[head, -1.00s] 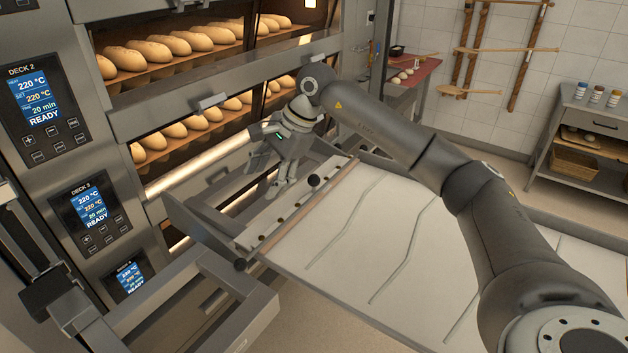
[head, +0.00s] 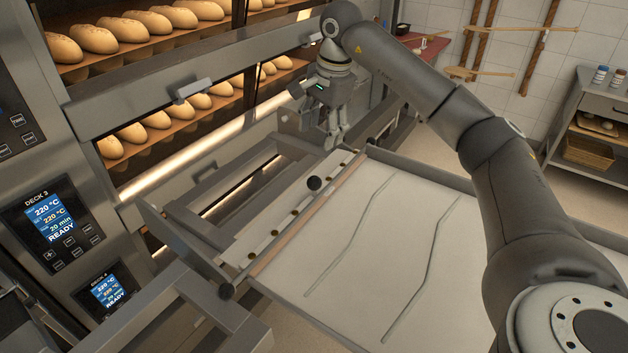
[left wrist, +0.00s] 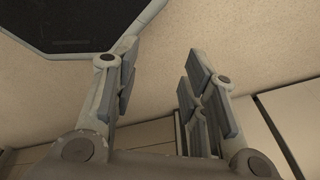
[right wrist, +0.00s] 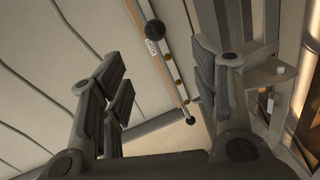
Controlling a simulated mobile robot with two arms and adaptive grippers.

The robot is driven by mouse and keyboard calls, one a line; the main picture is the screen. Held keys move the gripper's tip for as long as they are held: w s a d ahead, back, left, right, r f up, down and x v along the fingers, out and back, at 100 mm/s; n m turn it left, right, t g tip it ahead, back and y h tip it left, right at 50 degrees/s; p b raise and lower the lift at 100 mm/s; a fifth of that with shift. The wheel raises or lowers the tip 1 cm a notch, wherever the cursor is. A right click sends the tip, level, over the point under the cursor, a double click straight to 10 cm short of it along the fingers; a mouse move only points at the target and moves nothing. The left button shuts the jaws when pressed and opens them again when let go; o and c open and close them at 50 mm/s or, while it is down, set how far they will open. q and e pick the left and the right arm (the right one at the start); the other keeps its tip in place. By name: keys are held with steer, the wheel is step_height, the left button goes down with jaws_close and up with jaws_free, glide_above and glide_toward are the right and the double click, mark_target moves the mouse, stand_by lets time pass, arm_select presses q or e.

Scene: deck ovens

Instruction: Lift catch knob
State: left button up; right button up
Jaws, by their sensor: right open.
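The catch knob, a black ball, (head: 314,183) stands on the pale slotted strip at the oven-side end of the loader's canvas bed. In the right wrist view the knob (right wrist: 155,29) shows beyond the fingers, near the top, with a small label beside it. My right gripper (head: 335,142) is above the far part of the strip, farther back than the knob and apart from it. Its fingers (right wrist: 160,100) are open with nothing between them. My left gripper (left wrist: 160,95) shows only in its wrist view, open and empty, facing a plain pale surface.
The canvas bed (head: 400,222) carries raised cord-like lines. The deck oven with loaves (head: 150,22) and a lower door handle (head: 193,88) stands left of it. A metal frame (head: 215,320) is at the near left. A shelf unit (head: 603,105) stands at the far right.

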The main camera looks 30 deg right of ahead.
mark_target(315, 178)
steer(key=f+b, duration=0.2)
steer(key=f, duration=0.1)
steer(key=f+b, duration=0.3)
steer(key=shift+w+f, duration=0.2)
steer(key=shift+f, duration=0.2)
steer(key=f, duration=0.3)
steer(key=w+f+p, duration=0.1)
steer(key=f, duration=0.2)
steer(key=f+p, duration=0.1)
steer(key=f, duration=0.2)
steer(key=shift+w+a, duration=0.15)
steer(key=shift+w, duration=0.2)
arm_select(q)
steer(key=f, duration=0.1)
steer(key=s+f, duration=0.1)
steer(key=f, duration=0.1)
steer(key=shift+s+f, duration=0.25)
steer(key=shift+f, duration=0.15)
arm_select(e)
steer(key=shift+f, duration=0.4)
steer(key=shift+c, duration=0.4)
